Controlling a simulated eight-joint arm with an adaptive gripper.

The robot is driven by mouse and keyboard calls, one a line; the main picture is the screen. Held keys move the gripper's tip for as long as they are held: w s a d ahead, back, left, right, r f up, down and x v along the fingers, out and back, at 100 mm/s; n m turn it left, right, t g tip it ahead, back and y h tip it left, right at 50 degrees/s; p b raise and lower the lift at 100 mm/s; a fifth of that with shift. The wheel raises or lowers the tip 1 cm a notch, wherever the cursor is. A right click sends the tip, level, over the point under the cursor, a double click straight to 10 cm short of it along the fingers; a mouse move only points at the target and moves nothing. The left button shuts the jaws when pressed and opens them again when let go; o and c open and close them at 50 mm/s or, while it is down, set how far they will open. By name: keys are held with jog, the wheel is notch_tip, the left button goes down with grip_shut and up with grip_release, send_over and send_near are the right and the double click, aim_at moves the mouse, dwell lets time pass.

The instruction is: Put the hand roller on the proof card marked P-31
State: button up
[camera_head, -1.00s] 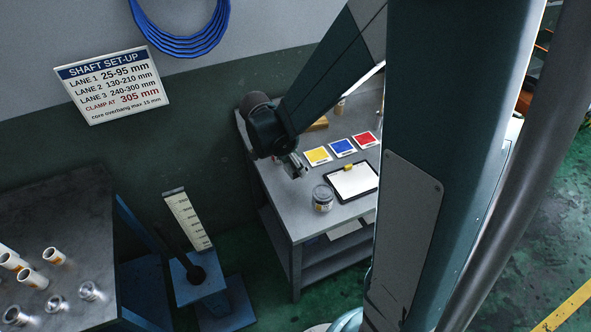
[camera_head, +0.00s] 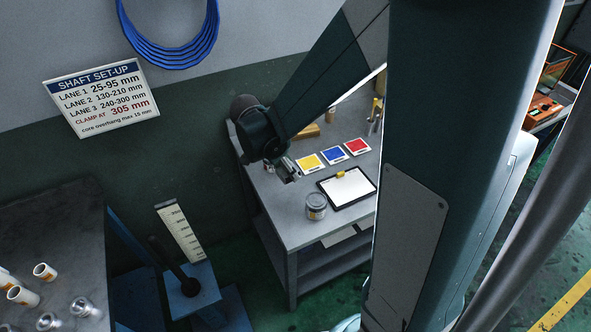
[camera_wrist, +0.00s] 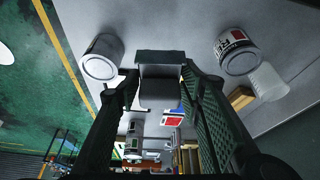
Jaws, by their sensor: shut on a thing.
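Three proof cards lie in a row on the grey bench (camera_head: 293,222): a yellow one (camera_head: 309,161), a blue one (camera_head: 333,155) and a red one (camera_head: 357,147). Their marks are too small to read, so I cannot tell which is P-31. My gripper (camera_head: 291,175) is just left of the yellow card in the head view. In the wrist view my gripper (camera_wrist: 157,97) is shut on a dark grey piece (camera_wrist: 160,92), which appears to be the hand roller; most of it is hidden. A red card (camera_wrist: 172,119) shows beyond it.
Two cans (camera_wrist: 100,60) (camera_wrist: 237,52) and a white cup (camera_wrist: 268,82) flank the fingers in the wrist view.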

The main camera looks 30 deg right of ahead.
jog(key=shift+d, duration=0.1)
jog(key=shift+s+d, duration=0.25)
jog(key=shift+d, duration=0.3)
jog(key=r+m+b, duration=0.1)
send_over(349, 193)
jog(key=a, duration=0.2)
jog(key=shift+s+d+r, duration=0.1)
jog(key=shift+d+r, duration=0.05)
jog(key=shift+f+b, duration=0.8)
jog(key=shift+f, duration=2.15)
jog(key=shift+f, duration=0.1)
jog(key=shift+f+b, duration=0.4)
jog(key=shift+f, duration=1.6)
jog(key=shift+f, duration=0.15)
